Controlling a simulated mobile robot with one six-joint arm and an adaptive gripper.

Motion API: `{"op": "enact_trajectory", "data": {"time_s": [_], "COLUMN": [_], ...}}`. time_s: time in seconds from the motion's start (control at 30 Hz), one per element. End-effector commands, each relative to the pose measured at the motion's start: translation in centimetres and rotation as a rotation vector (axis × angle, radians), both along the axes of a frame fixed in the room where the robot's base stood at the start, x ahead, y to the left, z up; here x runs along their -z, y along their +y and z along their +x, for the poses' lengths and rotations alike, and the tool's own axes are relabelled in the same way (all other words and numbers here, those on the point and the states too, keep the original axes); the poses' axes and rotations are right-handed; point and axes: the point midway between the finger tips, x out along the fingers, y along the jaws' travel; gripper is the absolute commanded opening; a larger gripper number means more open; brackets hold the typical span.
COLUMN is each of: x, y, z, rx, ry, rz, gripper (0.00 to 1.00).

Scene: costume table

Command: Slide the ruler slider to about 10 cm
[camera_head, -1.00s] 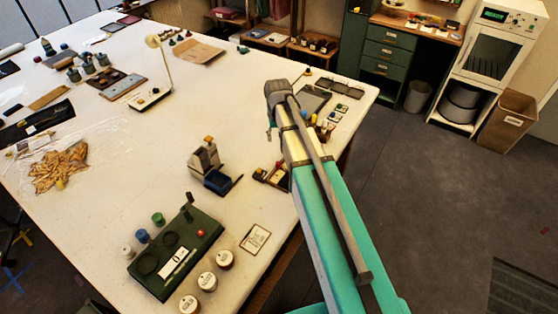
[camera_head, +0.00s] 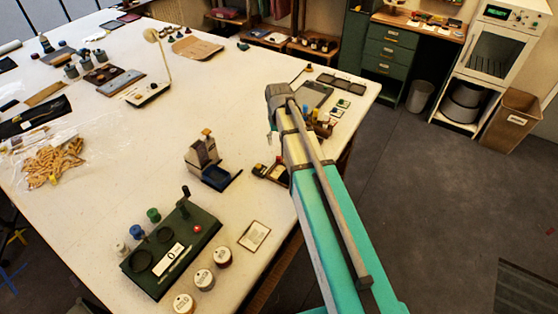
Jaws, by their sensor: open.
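I cannot make out a ruler slider for certain. A dark green board (camera_head: 205,243) lies on the near part of the white table. It carries a white label strip (camera_head: 168,260), a thin pale rod beside the strip, dark rings, a dark upright knob (camera_head: 186,205) and a red button (camera_head: 198,229). Whether any of these is the ruler or its slider is too small to tell. My arm reaches in from the bottom right over the table's right edge. Its grey end is right of and beyond the board, well apart from it. No gripper fingers show.
The white table (camera_head: 105,195) has a grey-and-blue device (camera_head: 208,165), several round-lidded jars (camera_head: 204,279), a framed card (camera_head: 254,236) and a bag of wooden pieces (camera_head: 52,165). A desk lamp (camera_head: 155,85) stands farther back. The table's middle is clear. Open floor lies right.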

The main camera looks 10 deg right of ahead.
Motion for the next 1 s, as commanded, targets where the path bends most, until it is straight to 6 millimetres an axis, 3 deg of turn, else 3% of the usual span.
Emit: {"op": "enact_trajectory", "data": {"time_s": [1.0], "x": [7.8], "y": [-0.2], "z": [0.0], "rx": [0.002], "ry": [0.000], "rz": [0.000], "gripper": [0.67]}}
